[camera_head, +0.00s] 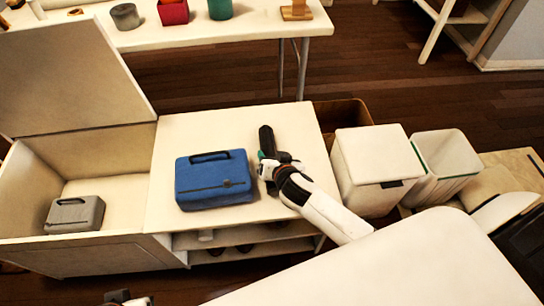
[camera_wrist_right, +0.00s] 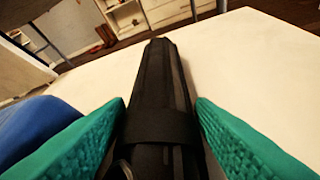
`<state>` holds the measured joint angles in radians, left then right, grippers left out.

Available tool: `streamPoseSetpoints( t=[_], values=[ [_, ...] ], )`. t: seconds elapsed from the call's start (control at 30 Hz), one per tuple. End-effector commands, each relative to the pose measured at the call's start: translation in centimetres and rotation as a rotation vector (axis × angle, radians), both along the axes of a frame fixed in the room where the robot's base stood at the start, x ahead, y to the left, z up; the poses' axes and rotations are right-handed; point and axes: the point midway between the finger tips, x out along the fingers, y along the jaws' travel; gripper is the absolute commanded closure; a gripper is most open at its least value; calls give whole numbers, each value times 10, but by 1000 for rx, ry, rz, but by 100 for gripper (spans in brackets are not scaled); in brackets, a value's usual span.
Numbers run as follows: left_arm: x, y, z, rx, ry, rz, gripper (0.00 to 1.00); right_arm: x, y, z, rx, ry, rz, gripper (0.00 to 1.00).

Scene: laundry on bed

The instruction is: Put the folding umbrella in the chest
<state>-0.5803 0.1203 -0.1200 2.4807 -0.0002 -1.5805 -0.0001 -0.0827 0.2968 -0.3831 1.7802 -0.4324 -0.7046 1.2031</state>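The black folding umbrella (camera_head: 266,140) is at the right part of the white tabletop, beside the blue case. In the right wrist view the umbrella (camera_wrist_right: 160,85) lies lengthwise between the green finger pads. My right gripper (camera_head: 268,162) has one finger on each side of it, very close; whether both pads press on it cannot be told. The chest (camera_head: 95,243) is at the left, with its lid (camera_head: 75,80) raised. A grey case (camera_head: 75,214) lies inside it. Only a bit of my left gripper (camera_head: 128,299) shows at the bottom edge; its fingers are unclear.
The blue case (camera_head: 213,179) lies on the tabletop (camera_head: 180,135), between the chest and my right gripper. White bins (camera_head: 375,165) stand to the right. A long table (camera_head: 240,25) with several containers is at the back. The chest floor beside the grey case is clear.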

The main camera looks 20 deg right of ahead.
Motion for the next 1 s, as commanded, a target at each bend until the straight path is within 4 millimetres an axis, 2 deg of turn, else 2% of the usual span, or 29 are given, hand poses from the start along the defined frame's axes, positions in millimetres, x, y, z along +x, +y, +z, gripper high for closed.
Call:
streamPoseSetpoints(
  t=[0.03, 0.1, 0.43, 0.67, 0.8, 1.0],
  values=[
    [0, 0, 0, 0, 0, 0, 64, 0, 0, 0, 0, 1, 0, 41],
    [0, 0, 0, 0, 0, 0, 64, 0, 0, 0, -1, 1, 1, 33],
    [0, 0, 4, 0, 0, 0, 64, 0, 0, 5, -2, 0, 2, 33],
    [0, 0, 15, 0, -2, 0, 64, -34, 3, 23, 2, 5, 0, 33],
    [5, -1, 0, -1, 13, 0, 64, -61, 4, 38, 1, 4, 0, 33],
    [13, -3, -28, 0, 25, -3, 64, -91, 6, 55, 1, 2, -1, 33]
  ],
)
